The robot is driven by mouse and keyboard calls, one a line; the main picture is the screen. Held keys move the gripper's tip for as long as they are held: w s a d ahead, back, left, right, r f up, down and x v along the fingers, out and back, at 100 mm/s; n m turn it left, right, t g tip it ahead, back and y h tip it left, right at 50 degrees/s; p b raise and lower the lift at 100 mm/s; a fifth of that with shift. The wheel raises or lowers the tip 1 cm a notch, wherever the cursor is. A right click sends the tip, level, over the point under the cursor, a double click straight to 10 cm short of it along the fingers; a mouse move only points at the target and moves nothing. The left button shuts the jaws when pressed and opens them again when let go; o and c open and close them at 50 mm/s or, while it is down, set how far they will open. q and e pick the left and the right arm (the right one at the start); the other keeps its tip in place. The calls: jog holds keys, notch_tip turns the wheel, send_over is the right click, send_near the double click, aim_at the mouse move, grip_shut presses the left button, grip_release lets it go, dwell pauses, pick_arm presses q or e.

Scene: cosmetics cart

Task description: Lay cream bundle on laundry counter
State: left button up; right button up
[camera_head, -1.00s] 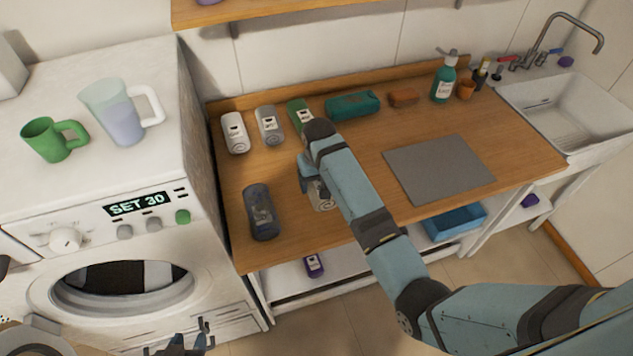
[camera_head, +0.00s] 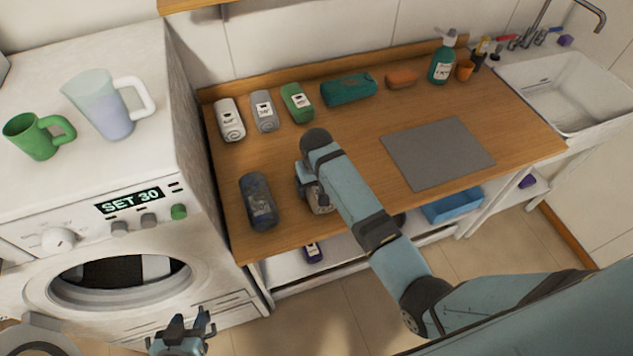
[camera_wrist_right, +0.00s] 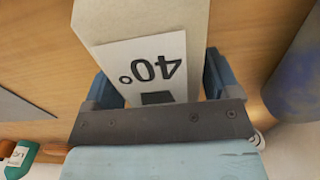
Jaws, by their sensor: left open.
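The cream bundle (camera_wrist_right: 143,20) is a beige roll with a white "40°" label, seen close up in the right wrist view. It sits between the two fingers of my right gripper (camera_wrist_right: 160,88); whether they press on it I cannot tell. In the head view the bundle (camera_head: 322,203) is mostly hidden behind my right arm and gripper (camera_head: 308,182), low over or on the front part of the wooden laundry counter (camera_head: 345,135). My left gripper (camera_head: 188,328) is open and empty, in front of the washing machine.
A dark blue roll (camera_head: 258,203) lies left of my right gripper. White (camera_head: 229,120), grey (camera_head: 264,111) and green (camera_head: 297,103) rolls lie behind, with a teal bundle (camera_head: 348,89). A grey mat (camera_head: 437,152) lies to the right. The washing machine (camera_head: 130,215) stands left.

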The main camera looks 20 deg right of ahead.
jog(key=shift+o, duration=1.1)
jog(key=shift+w+f, duration=0.1)
jog(key=shift+w, duration=0.1)
notch_tip(320, 180, up, 13)
jog(key=shift+f+b, duration=0.15)
jog(key=shift+b, duration=0.7)
jog(key=shift+s, duration=0.1)
